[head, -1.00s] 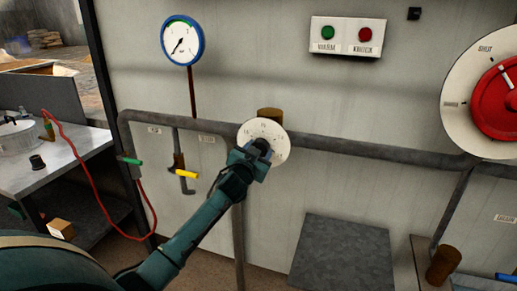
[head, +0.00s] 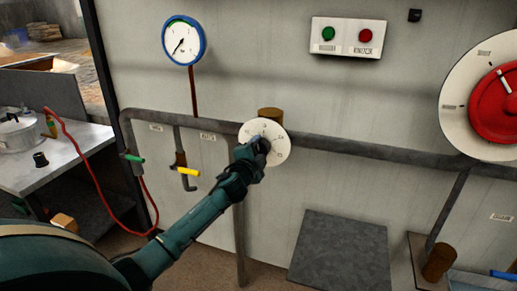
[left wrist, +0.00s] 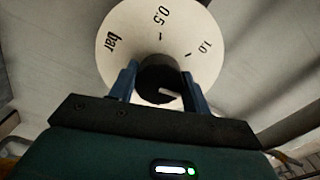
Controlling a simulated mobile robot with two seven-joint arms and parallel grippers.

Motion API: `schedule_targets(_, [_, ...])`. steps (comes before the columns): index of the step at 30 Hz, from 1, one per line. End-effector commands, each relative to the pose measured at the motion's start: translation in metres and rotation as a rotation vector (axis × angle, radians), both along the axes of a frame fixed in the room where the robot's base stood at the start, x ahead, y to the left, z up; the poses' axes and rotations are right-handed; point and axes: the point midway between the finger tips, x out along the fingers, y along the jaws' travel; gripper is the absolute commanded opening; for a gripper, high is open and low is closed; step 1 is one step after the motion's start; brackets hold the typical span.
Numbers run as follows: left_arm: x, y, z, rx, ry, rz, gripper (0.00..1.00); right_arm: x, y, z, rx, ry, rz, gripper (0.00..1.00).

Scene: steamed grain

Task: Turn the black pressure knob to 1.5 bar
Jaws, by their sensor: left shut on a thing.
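The black pressure knob (left wrist: 152,84) sits at the centre of a round white dial (head: 277,133) on the grey wall pipe. My left gripper (head: 262,146) reaches up to it from the lower left. In the left wrist view its two blue-grey fingers (left wrist: 161,84) are shut on the knob's sides. The white dial (left wrist: 135,40) there shows "bar", "0.5" and "1.0"; its lower part is hidden. A short white mark on the knob points right and slightly down, clockwise past the 1.0 tick. My right gripper is not in view.
A blue-rimmed gauge (head: 184,41) has its needle toward the lower left. A box (head: 347,37) with green and red buttons is above right. A large red wheel (head: 495,105) is at the right. A yellow-handled valve (head: 187,171) hangs left of the dial.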

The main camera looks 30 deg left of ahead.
Motion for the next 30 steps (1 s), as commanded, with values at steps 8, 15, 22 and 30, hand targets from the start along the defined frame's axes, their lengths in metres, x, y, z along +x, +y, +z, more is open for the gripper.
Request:
schedule_targets(8, [0.0001, -0.0002, 0.0010, 0.126, 0.030, -0.001, 0.25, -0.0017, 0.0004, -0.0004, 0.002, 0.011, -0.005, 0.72])
schedule_targets(15, [0.0001, 0.0000, 0.0009, 0.167, 0.039, -0.001, 0.25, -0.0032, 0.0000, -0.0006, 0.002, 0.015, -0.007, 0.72])
schedule_targets(22, [0.0002, 0.0000, 0.0009, 0.170, 0.040, -0.001, 0.25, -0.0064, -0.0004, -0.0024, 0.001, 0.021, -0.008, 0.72])
schedule_targets(30, [0.0001, 0.0000, 0.0009, 0.168, 0.039, 0.000, 0.56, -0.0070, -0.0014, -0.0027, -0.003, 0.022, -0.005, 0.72])
